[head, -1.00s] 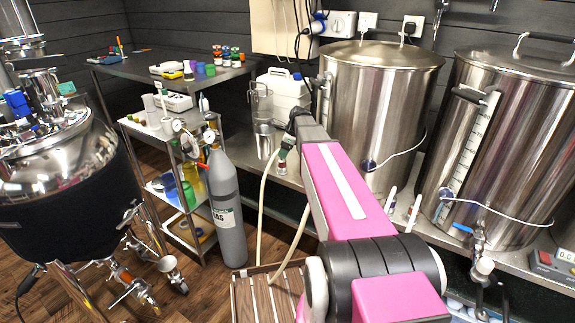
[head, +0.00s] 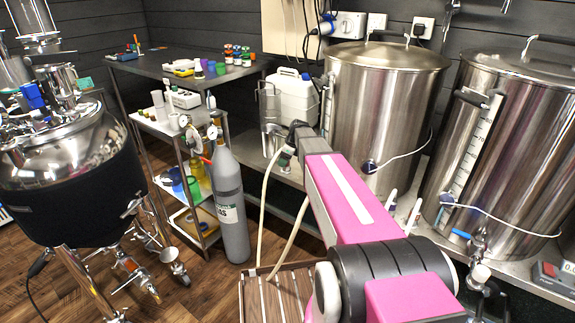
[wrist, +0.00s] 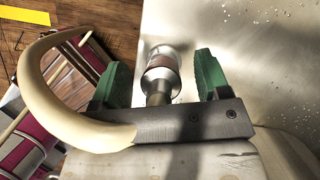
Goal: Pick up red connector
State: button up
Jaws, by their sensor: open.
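A metal fitting with a reddish-brown band (wrist: 164,66), which looks like the red connector, lies between my jaws in the wrist view. My gripper (wrist: 159,74) is open, with one green finger on each side of the fitting and gaps between. A cream hose (wrist: 38,88) loops on the left and runs across the front of the gripper body; where it joins is not clear. In the head view my gripper (head: 287,156) is small, beside the steel bench in front of the white jug (head: 293,97). The fitting is too small to make out there.
Steel kettles (head: 385,110) stand on the bench (head: 250,152) at the right. A grey gas cylinder (head: 231,205) and a shelf trolley (head: 170,128) stand left of my arm. A steel tank (head: 70,160) fills the far left. A slatted crate (head: 273,298) sits below the arm.

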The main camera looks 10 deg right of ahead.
jog(key=c, duration=1.1)
jog(key=shift+r, duration=0.2)
notch_tip(320, 180, up, 4)
jog(key=s+a+r, duration=0.6)
jog(key=a, duration=0.4)
jog(key=shift+r, duration=0.35)
jog(key=shift+r, duration=0.15)
jog(key=shift+r, duration=2.1)
